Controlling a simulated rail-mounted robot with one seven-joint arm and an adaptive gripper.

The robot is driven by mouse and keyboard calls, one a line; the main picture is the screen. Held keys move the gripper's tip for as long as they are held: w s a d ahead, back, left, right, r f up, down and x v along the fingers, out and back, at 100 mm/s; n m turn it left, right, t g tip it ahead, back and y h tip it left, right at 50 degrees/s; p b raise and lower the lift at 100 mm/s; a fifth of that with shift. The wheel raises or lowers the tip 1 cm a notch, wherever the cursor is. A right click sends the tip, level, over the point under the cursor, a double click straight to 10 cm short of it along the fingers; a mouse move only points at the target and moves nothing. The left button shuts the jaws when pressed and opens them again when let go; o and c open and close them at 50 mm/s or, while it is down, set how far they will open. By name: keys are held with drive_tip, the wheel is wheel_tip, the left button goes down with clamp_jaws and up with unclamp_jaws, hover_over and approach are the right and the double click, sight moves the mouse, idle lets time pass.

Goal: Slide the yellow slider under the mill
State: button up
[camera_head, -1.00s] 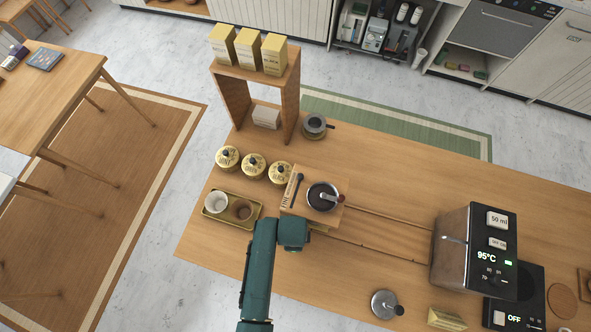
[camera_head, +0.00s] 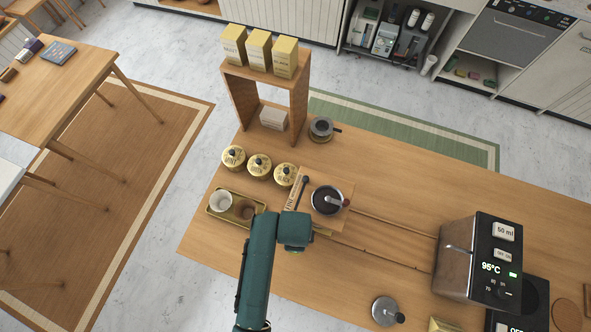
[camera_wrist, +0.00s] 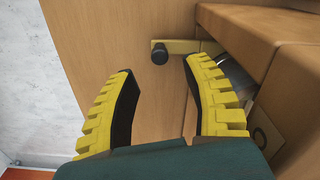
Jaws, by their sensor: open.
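The mill (camera_head: 340,187), a wooden box with a dark round hopper and a crank on top, stands mid-counter. In the wrist view, its wooden side (camera_wrist: 285,85) fills the right. The yellow slider (camera_wrist: 184,46) is a flat yellow bar at the mill's lower edge with an upright black knob (camera_wrist: 160,54). My gripper (camera_wrist: 158,66) is open, with yellow ribbed fingers pointing toward the knob, one on each side in the picture. They hold nothing, and contact cannot be told. In the head view, my gripper's teal body (camera_head: 294,230) is at the mill's near side and hides most of the slider.
A brass tray (camera_head: 228,217) with two cups is left of my arm. Several gold canisters (camera_head: 260,166) stand behind it. Two rails (camera_head: 390,227) run from the mill to the coffee machine (camera_head: 470,258) at right. A lidded metal pot (camera_head: 384,310) is on the front counter.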

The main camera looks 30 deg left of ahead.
wheel_tip(320, 180, up, 5)
drive_tip(key=shift+f, duration=0.15)
idle(0.6)
